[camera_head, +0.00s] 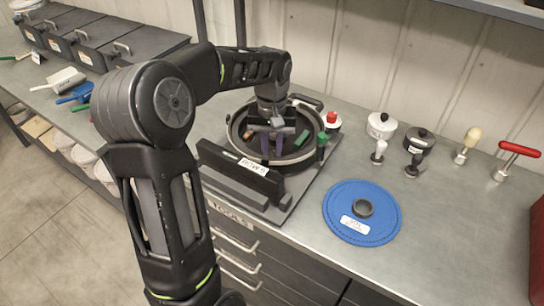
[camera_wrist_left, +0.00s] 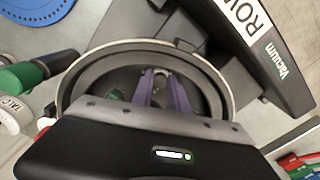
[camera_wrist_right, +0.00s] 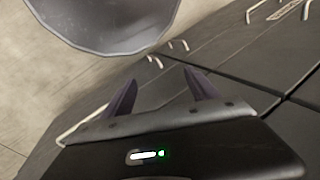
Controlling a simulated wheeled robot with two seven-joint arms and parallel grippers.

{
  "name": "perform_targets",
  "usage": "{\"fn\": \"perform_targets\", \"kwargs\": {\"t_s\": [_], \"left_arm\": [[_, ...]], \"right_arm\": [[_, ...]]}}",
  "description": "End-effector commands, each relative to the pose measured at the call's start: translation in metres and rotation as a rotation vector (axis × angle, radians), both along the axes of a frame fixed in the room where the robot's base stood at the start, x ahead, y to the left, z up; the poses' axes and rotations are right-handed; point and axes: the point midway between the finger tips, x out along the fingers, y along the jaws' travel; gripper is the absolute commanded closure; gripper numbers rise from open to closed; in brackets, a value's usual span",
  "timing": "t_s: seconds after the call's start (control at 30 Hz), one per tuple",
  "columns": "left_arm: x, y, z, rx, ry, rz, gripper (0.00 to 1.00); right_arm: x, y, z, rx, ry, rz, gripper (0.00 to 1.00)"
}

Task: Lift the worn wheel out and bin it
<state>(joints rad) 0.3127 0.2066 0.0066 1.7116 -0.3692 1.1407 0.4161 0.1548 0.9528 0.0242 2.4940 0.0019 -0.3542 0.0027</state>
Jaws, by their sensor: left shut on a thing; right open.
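The seed meter's round housing (camera_head: 235,128) stands on a grey base, and its pale rim (camera_wrist_left: 222,88) fills the middle of the left wrist view. My left gripper (camera_head: 271,158) reaches down into it. Its two fingers (camera_wrist_left: 163,98) are shut on the small hub at the centre of the dark wheel (camera_wrist_left: 132,82), which lies inside the rim. The fingers hide most of the hub, and I cannot tell whether the wheel is raised. My right gripper (camera_wrist_right: 160,95) is open and empty, seen only in its wrist view. A large grey round container (camera_wrist_right: 110,25) is beyond its fingers.
A blue round mat (camera_head: 340,200) with a dark ring (camera_head: 363,208) lies right of the meter. A green-topped knob (camera_head: 321,140), lidded pots (camera_head: 381,126) and handled tools (camera_head: 515,155) stand nearby. Dark bins (camera_head: 125,45) line the back left.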

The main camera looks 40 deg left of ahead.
Motion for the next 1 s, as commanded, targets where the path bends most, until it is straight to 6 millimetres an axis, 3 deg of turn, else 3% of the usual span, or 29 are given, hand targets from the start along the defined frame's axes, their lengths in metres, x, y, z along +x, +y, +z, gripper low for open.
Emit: {"fn": "perform_targets", "kwargs": {"t_s": [0.1,0.67,0.87,1.0], "left_arm": [[0.0,0.0,0.0,0.0,0.0,0.0,1.0],[0.001,0.0,0.004,0.001,-0.002,0.0,1.0],[0.001,0.0,0.029,0.001,-0.004,0.0,1.0],[0.001,0.0,0.057,0.001,-0.005,-0.001,1.0]], "right_arm": [[0.0,0.0,0.0,0.0,0.0,0.0,0.32],[0.0,0.0,-0.001,0.0,0.0,0.0,0.32],[0.0,0.0,-0.004,0.001,-0.001,0.001,0.32],[0.001,0.0,-0.006,0.002,-0.003,0.0,0.32]]}}
